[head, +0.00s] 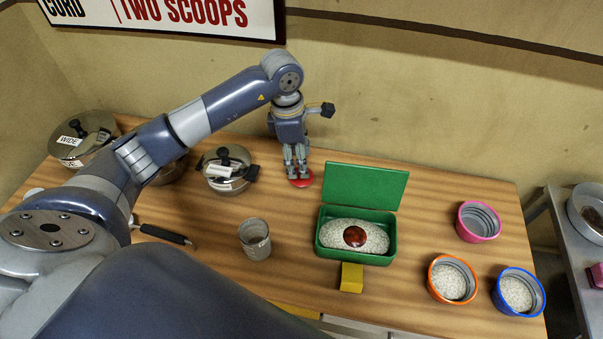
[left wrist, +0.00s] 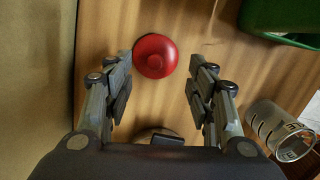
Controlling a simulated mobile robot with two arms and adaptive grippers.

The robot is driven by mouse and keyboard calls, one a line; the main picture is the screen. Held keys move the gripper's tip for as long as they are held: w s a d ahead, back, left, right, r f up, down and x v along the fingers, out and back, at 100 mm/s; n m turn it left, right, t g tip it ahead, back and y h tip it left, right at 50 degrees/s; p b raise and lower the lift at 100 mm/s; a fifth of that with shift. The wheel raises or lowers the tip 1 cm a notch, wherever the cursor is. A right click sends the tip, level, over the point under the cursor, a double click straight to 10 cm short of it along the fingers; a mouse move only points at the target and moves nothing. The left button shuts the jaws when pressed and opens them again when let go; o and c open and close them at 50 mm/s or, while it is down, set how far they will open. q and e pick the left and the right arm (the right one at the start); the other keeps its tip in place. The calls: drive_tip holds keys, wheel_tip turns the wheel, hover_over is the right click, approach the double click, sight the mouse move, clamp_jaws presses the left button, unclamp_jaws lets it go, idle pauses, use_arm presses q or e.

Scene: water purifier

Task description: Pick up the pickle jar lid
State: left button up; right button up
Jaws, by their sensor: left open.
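The red round lid (head: 301,182) lies flat on the wooden table, behind and left of the green box. In the left wrist view the lid (left wrist: 155,56) shows whole, at the far end of the gap between my fingertips. My left gripper (head: 296,172) points down just above the lid and partly hides it in the head view. In the left wrist view the left gripper (left wrist: 162,62) is open and empty, with a finger on either side of the gap. My right gripper is not in view.
An open green box (head: 326,250) holding white grains and a dark red ball (head: 354,236) stands to the right. A lidded pot (head: 228,172) stands to the left, a glass (head: 255,239) and yellow block (head: 351,277) in front. Several bowls stand far right.

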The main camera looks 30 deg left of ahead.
use_arm(q)
drive_tip(key=f, duration=0.1)
drive_tip(key=f+p, duration=0.1)
drive_tip(key=f, duration=0.2)
drive_tip(key=shift+w+d+f, duration=0.15)
drive_tip(key=shift+w+f, duration=0.15)
drive_tip(key=shift+w, duration=0.05)
drive_tip(key=shift+w+f, duration=0.1)
drive_tip(key=shift+f, duration=0.15)
drive_tip(key=c, duration=1.2)
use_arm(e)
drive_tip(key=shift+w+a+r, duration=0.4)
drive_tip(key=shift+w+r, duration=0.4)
